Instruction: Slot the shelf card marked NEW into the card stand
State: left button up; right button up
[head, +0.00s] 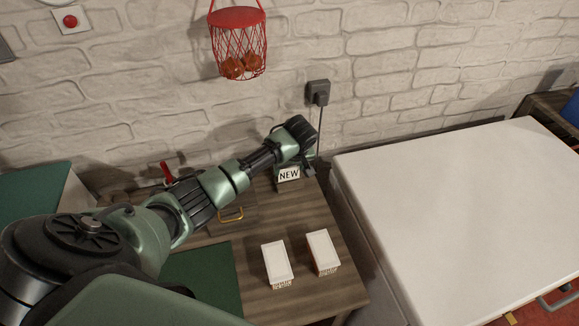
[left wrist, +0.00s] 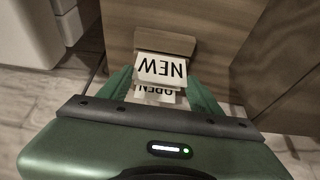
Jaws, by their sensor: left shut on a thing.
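The white card marked NEW (head: 289,174) is upright near the back of the wooden table. In the left wrist view the NEW card (left wrist: 160,68) appears upside down between my two green fingers. My left gripper (head: 303,167) is shut on it; the fingers also show in the left wrist view (left wrist: 163,82). A small brown wooden piece (left wrist: 165,40), possibly the card stand, lies just beyond the NEW card. I cannot tell whether the card sits in a slot. My right gripper is not in view.
A gold handle (head: 231,214) shows below my arm. A wall socket (head: 318,92) with a cord is behind the gripper. A white-topped unit (head: 465,205) stands to the right.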

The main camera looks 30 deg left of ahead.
pick_arm(q)
jog(key=o, duration=1.4)
jog(key=v, duration=0.7)
jog(key=shift+r+b, duration=0.4)
jog(key=shift+s+d, duration=0.1)
